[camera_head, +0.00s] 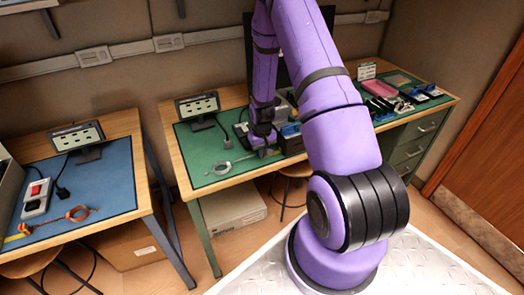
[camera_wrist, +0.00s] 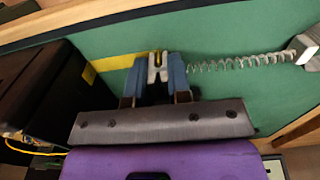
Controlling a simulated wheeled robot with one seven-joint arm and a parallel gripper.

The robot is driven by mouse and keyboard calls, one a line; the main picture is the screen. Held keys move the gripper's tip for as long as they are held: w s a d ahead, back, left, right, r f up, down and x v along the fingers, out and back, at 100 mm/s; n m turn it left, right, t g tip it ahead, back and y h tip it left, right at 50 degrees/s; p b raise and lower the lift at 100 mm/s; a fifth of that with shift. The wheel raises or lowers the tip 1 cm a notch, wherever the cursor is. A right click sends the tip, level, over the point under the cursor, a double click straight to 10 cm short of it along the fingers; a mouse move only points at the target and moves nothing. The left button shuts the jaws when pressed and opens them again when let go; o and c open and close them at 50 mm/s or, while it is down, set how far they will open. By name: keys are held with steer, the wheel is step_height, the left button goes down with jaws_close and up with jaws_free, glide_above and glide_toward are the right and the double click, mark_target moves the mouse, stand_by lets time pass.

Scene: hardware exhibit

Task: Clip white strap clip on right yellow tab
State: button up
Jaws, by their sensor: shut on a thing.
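In the wrist view, my gripper (camera_wrist: 157,78) has two blue fingers shut on a small white clip (camera_wrist: 157,64). The clip's two prongs point away from me over the green mat. A yellow strip (camera_wrist: 120,62), likely the yellow tab, runs in from the left behind the left finger, and a bit of yellow shows between the prongs. Whether the clip grips it, I cannot tell. A coiled cord (camera_wrist: 235,63) stretches right from the clip to a pale strap end (camera_wrist: 307,51). In the head view, the white strap (camera_head: 221,168) lies on the mat, left of my gripper (camera_head: 264,142).
A black box (camera_wrist: 55,90) stands close to the left of my gripper in the wrist view. In the head view, a stand with a screen (camera_head: 198,105) is behind on the green mat (camera_head: 200,150). Trays and tools lie to the right. The left bench holds an orange strap (camera_head: 77,214).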

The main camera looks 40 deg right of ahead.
steer(key=shift+f, duration=0.1)
steer(key=o, duration=0.8)
steer(key=o, duration=0.3)
steer(key=shift+r, duration=0.75)
stand_by(0.7)
steer(key=shift+r, duration=2.85)
